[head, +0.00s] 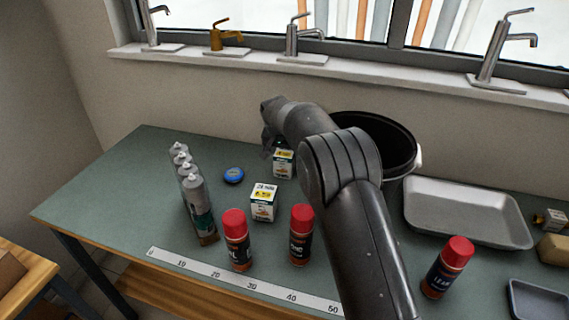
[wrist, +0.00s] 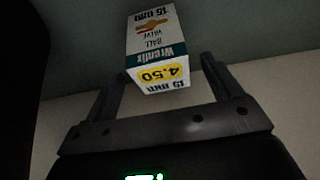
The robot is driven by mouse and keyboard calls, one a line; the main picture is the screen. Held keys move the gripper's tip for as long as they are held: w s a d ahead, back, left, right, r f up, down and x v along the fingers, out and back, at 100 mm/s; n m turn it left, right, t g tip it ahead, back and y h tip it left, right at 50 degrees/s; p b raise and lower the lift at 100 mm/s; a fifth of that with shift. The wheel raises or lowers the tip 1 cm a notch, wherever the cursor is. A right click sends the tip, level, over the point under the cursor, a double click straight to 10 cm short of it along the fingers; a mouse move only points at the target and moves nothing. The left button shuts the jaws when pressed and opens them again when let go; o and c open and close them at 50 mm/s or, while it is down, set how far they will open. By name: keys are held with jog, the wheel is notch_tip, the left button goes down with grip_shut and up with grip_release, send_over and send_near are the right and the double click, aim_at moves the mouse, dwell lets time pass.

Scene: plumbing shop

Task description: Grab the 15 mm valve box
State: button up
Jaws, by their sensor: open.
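The 15 mm valve box (head: 283,164) is a small white carton with a yellow price patch, standing on the green bench below my gripper. In the wrist view the box (wrist: 157,48) appears upside down, showing "15 mm", "Ball valve" and "4.50". My gripper (head: 268,142) is at the back of the bench, just above and left of the box; its fingers are mostly hidden by my wrist. In the wrist view my gripper (wrist: 163,70) is open, one finger on each side of the box with gaps visible. It holds nothing.
A similar box (head: 264,203), seemingly marked 20 mm, stands in front. Several sealant tubes (head: 195,196) and a blue disc (head: 233,175) are left. Red-capped cans (head: 238,242) stand near the front ruler (head: 240,283). A black bucket (head: 400,150) and grey tray (head: 465,215) are right.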

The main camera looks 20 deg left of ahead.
jog(key=x, duration=0.5)
jog(key=shift+s+f, duration=0.1)
jog(key=shift+f, duration=0.2)
jog(key=shift+c, duration=0.5)
jog(key=c, duration=1.1)
jog(key=shift+r, duration=0.1)
